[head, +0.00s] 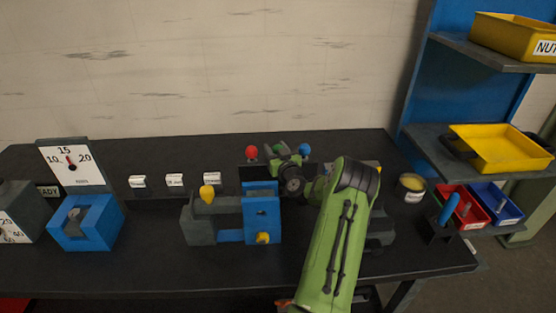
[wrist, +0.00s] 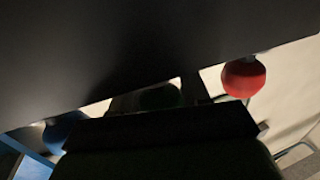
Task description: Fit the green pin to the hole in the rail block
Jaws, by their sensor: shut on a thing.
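My gripper (head: 279,155) is at the back of the bench, between a red ball knob (head: 252,152) and a blue ball knob (head: 304,149). It is shut on what appears to be the green pin, of which a dim green rounded part (wrist: 160,97) shows in the wrist view. The red knob (wrist: 243,78) and blue knob (wrist: 62,130) show on either side there. A dark block (head: 252,172) below the knobs looks like the rail block. Its hole and the pin's lower end are hidden, so I cannot tell whether the pin is in the hole.
A grey and blue vise-like fixture (head: 262,207) with yellow knobs stands in front. A blue block (head: 86,222) and a dial gauge (head: 72,163) are at left. A yellow-topped tin (head: 412,184), a blue-handled tool (head: 449,208) and shelf bins (head: 497,146) are at right. The front bench strip is clear.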

